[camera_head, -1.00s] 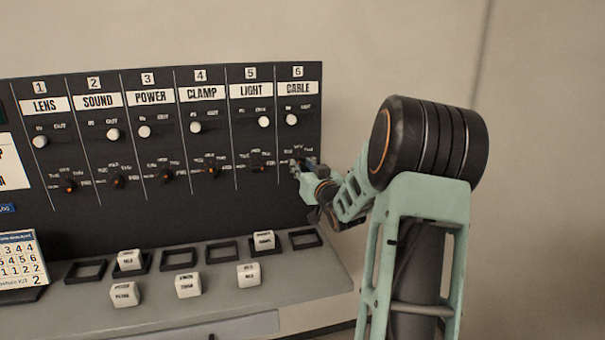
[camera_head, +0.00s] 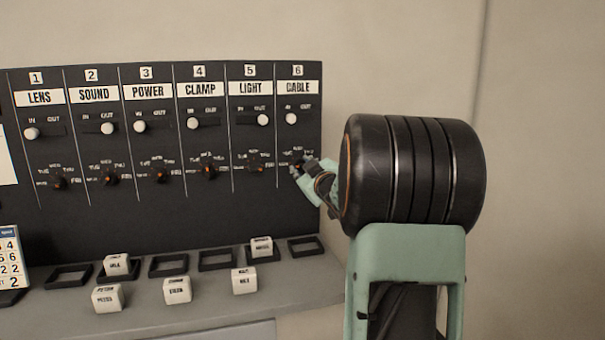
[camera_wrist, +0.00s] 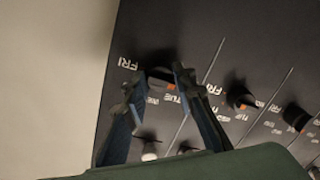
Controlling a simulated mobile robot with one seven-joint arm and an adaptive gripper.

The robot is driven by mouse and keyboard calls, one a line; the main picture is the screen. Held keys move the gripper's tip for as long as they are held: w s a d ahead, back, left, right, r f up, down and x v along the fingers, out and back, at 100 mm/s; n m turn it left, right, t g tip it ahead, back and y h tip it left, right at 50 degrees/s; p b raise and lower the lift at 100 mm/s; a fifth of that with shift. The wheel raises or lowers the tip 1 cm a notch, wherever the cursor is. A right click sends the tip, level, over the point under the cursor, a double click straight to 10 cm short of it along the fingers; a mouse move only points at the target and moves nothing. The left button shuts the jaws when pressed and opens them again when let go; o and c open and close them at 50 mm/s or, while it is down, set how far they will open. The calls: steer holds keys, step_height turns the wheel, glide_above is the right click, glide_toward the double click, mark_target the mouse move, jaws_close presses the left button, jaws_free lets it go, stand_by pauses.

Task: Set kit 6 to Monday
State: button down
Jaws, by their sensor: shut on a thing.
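The kit 6 column, headed CABLE (camera_head: 298,87), is at the right end of the black panel (camera_head: 150,225). Its day dial is at my gripper (camera_head: 299,167), which mostly covers it in the head view. In the wrist view, my gripper (camera_wrist: 160,76) has its two fingers on either side of the dark dial knob (camera_wrist: 159,84), shut on it. An orange mark shows on the knob near the right finger. FRI is readable at the dial's left; I cannot tell which day the mark points to. The white kit 6 slider (camera_head: 291,118) is at the IN side.
Neighbouring dials stand close by, kit 5's (camera_head: 257,167) and kit 4's (camera_head: 208,170). Several white cubes, such as one (camera_head: 244,282), and black square frames (camera_head: 306,247) sit on the grey ledge (camera_head: 215,310) below. A calendar (camera_head: 10,262) is at far left. Right of the panel is bare wall.

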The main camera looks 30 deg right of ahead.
stand_by(0.4)
steer(key=c, duration=1.6)
jaws_free()
steer(key=v, duration=1.2)
